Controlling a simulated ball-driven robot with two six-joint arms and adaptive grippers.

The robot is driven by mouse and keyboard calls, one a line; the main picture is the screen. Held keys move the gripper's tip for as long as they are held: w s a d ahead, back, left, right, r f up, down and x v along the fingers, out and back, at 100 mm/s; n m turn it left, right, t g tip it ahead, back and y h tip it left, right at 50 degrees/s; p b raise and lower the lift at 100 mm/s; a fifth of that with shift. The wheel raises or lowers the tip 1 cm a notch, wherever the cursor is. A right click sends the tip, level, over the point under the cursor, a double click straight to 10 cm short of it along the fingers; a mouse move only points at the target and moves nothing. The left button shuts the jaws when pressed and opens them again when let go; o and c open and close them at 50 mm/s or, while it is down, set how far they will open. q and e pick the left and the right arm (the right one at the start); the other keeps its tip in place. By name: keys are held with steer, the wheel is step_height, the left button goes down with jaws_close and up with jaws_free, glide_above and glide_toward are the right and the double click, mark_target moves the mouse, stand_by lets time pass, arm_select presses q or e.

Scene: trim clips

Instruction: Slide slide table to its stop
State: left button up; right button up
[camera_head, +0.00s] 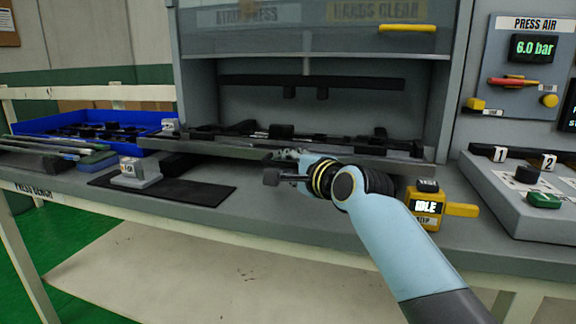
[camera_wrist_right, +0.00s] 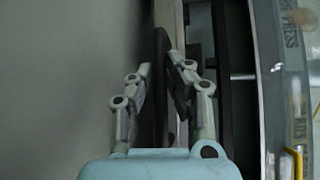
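The slide table (camera_head: 220,147) is a long grey plate at the mouth of the press, with dark fixtures on it. Its front edge runs across the opening. My right gripper (camera_head: 272,167) is at this front edge, near its middle. In the right wrist view my right gripper (camera_wrist_right: 163,80) has its two fingers apart, on either side of a dark upright bar (camera_wrist_right: 160,60) beside a pale strip. I see no clear contact between the finger pads and the bar. The gripper and wrist hide part of the table edge. My left gripper is out of view.
A small grey and white block (camera_head: 135,175) stands on a black mat (camera_head: 195,192) in front. A blue bin (camera_head: 40,124) of dark parts is at the left. A yellow box reading IDLE (camera_head: 427,208) sits close right of my arm. A numbered control panel (camera_head: 500,205) is at the right.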

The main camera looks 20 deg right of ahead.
jaws_close()
steer(key=shift+f, duration=0.1)
steer(key=shift+w+d, duration=0.25)
steer(key=w+d, duration=0.1)
steer(key=w, duration=0.1)
steer(key=w+d+b, duration=0.1)
steer(key=w, duration=0.1)
steer(key=w+d+b, duration=0.1)
steer(key=w+d, duration=0.1)
steer(key=shift+f, duration=0.25)
steer(key=shift+w+d+r, duration=0.15)
steer(key=shift+w+d, duration=0.1)
steer(key=shift+w, duration=0.1)
